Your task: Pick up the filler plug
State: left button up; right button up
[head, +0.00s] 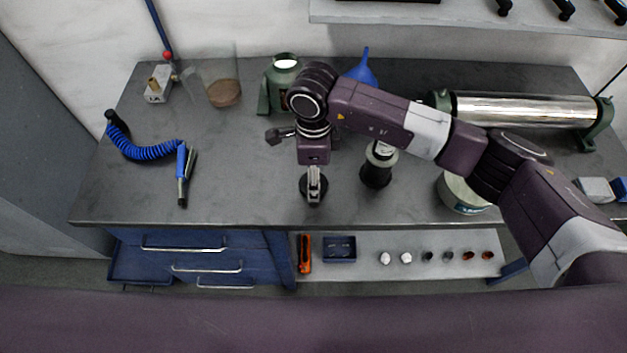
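My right arm reaches in from the right, and its gripper (314,198) points down near the front middle of the bench. Its fingers look close together over a small dark round object (313,190), which they partly cover. I cannot tell whether they grip it or whether it is the filler plug. A green device (273,90) with a pale round top stands behind the arm, partly hidden by it. No other thing is clearly recognisable as the filler plug. My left gripper is not in view.
On the grey bench (235,195) a black container (378,174) stands just right of the gripper. A blue coiled hose (150,152) lies left, and a steel roller (525,109) is back right. A round tin (463,193) is partly under my arm. The front left is clear.

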jog(key=c, duration=0.7)
jog(key=shift+r, duration=0.1)
jog(key=shift+c, duration=0.2)
